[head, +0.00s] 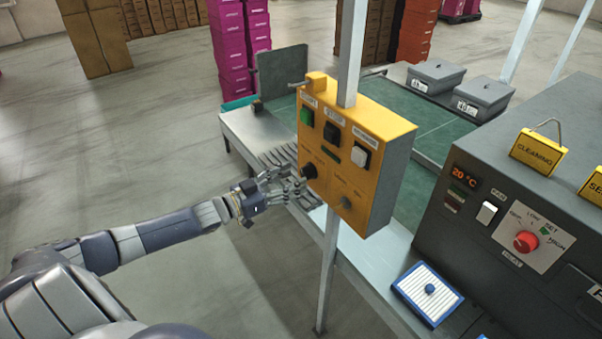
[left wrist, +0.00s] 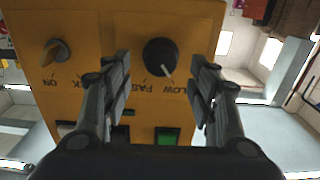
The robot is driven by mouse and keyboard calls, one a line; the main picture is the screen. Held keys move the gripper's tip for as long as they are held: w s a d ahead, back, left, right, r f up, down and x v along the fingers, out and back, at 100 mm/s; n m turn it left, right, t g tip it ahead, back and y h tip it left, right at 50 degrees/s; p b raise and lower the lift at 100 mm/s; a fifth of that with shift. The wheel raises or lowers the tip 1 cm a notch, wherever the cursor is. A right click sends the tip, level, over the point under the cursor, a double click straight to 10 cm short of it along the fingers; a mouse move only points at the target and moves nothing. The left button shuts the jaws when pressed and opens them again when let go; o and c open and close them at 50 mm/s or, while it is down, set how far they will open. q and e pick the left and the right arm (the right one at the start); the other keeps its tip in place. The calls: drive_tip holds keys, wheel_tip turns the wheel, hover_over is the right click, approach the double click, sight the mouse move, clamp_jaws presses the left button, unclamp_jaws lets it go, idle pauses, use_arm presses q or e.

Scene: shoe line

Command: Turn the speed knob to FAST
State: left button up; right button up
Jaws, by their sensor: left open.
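The speed knob (head: 309,171) is a round black knob on the yellow control box (head: 385,125). In the left wrist view the box appears upside down, and the knob (left wrist: 160,54) has a white pointer mark aimed down and right, toward the SLOW lettering (left wrist: 177,89). The FAST lettering (left wrist: 150,86) is to its left, partly hard to read. My left gripper (head: 297,180) is open in front of the knob. In the left wrist view its two fingers (left wrist: 162,85) stand on either side of the knob, with visible gaps. My right gripper is not in view.
Green (head: 307,116), black (head: 332,132) and white (head: 361,157) buttons are above. A metal post (head: 327,270) carries the box. A grey machine with a red dial (head: 526,241) stands at right.

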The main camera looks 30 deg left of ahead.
sight(303, 173)
use_arm(q)
drive_tip(key=shift+p+x, duration=0.3)
drive_tip(key=shift+x, duration=1.65)
drive_tip(key=c, duration=1.1)
